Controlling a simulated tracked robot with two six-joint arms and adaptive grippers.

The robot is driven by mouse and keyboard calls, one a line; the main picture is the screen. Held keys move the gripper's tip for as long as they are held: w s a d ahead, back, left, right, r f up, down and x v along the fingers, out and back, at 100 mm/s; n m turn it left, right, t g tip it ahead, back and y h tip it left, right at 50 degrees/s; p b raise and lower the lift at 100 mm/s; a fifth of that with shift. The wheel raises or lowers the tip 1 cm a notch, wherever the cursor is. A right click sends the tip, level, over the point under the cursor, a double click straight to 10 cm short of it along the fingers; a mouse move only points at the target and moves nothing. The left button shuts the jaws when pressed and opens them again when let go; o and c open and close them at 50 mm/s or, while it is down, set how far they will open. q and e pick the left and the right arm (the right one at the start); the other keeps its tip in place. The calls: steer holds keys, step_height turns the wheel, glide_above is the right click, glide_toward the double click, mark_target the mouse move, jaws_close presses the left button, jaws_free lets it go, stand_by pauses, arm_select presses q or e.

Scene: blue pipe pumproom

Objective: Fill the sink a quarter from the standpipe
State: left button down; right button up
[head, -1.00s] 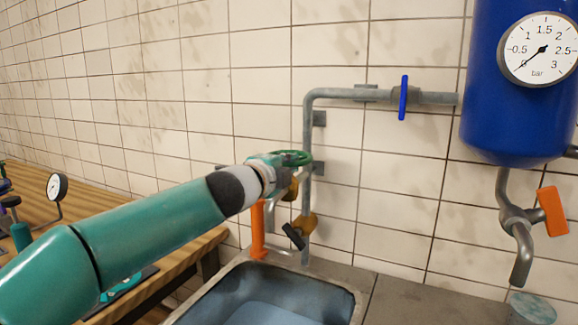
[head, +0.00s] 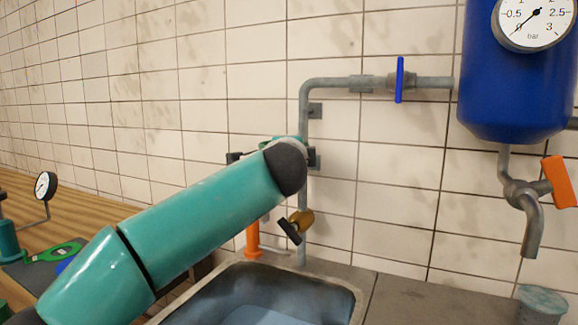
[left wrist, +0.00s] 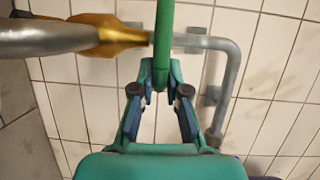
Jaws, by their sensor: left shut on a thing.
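The sink (head: 362,300) stands low in the head view, with blue water (head: 268,317) visible inside; its depth cannot be told. The grey standpipe (head: 303,195) rises behind it along the tiled wall. A brass valve with a dark lever (head: 290,231) sits low on the pipe. My left gripper (left wrist: 161,82) is shut on the green handwheel (left wrist: 163,40), whose rim shows as a bar between the fingers. Brass fitting (left wrist: 110,35) and grey pipe lie close by. My right gripper is out of view.
A blue tank (head: 515,90) with a gauge and an orange-handled tap (head: 560,182) is at the right. A blue-handled valve (head: 399,80) is on the upper pipe. An orange upright (head: 253,240) stands behind the sink. A wooden bench (head: 100,215) is at the left.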

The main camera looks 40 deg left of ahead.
arm_select(q)
steer(key=shift+w+d+f+n+g+y, duration=0.15)
steer(key=shift+w+n+g+y, duration=0.15)
steer(key=shift+n+g+y, duration=0.2)
steer(key=shift+w+d+f+n+g+y, duration=0.15)
steer(key=shift+w+n+g+y, duration=0.1)
steer(key=shift+n+g+y, duration=0.25)
steer(key=c, duration=1.2)
jaws_free()
steer(key=shift+a+r, duration=0.1)
steer(key=shift+o, duration=0.2)
steer(key=shift+r, duration=0.1)
steer(key=shift+s, duration=0.1)
steer(key=v, duration=1.2)
